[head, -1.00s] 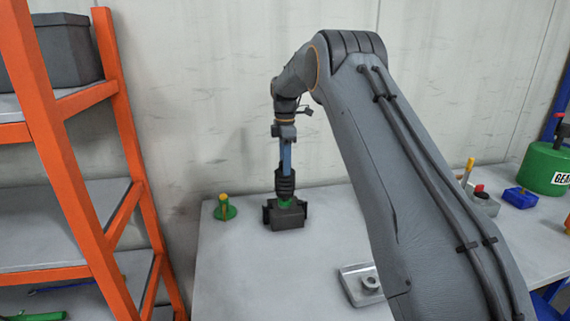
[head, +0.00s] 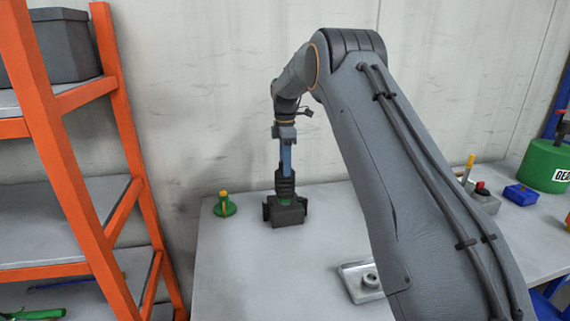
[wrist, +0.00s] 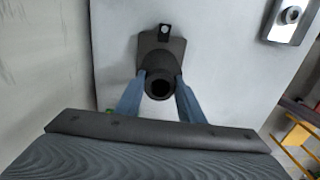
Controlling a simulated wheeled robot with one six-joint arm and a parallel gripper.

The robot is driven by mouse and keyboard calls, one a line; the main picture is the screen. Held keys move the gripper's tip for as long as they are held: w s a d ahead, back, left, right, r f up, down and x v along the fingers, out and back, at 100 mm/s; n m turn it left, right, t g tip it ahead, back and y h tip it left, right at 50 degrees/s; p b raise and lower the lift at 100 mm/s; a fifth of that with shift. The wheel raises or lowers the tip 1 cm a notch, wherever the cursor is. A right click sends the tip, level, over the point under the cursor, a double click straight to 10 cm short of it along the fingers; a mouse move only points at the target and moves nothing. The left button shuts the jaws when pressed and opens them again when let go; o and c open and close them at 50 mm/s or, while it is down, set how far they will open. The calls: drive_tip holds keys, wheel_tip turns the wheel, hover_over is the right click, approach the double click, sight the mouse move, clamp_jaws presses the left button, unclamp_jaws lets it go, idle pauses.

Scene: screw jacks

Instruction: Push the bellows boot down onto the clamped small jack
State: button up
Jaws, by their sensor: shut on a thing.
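The black ribbed bellows boot (head: 286,186) is held upright between the blue fingers of my gripper (head: 286,170). In the wrist view my gripper (wrist: 160,92) has a finger on each side of the boot (wrist: 159,88), and its round open top faces the camera. The boot stands directly over the dark clamp (head: 286,212) on the table. A little green of the small jack (head: 286,201) shows between boot and clamp; the rest of the jack is hidden. In the wrist view the clamp (wrist: 162,50) shows behind the boot.
A green jack with a yellow screw (head: 225,206) stands left of the clamp. A metal plate with a round boss (head: 362,282) lies at the front right. An orange shelf rack (head: 120,130) stands at the left, a wall behind. The table between is clear.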

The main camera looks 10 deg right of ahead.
drive_tip(key=shift+f+b, duration=0.6)
drive_tip(key=shift+f, duration=1)
idle(0.3)
drive_tip(key=o, duration=1.2)
wheel_tip(320, 180, up, 7)
drive_tip(key=b, duration=0.3)
drive_tip(key=shift+r, duration=0.25)
drive_tip(key=shift+s+m, duration=0.3)
drive_tip(key=shift+s, duration=0.05)
drive_tip(key=s+f+m, duration=0.4)
drive_tip(key=s+m, duration=0.1)
drive_tip(key=s, duration=0.8)
drive_tip(key=s+f+m+t+b, duration=0.1)
drive_tip(key=s+f+m, duration=0.3)
drive_tip(key=s, duration=1)
drive_tip(key=s+f+m, duration=0.4)
drive_tip(key=s+m, duration=0.4)
drive_tip(key=s, duration=0.5)
drive_tip(key=shift+s+f, duration=0.2)
drive_tip(key=shift+f, duration=0.05)
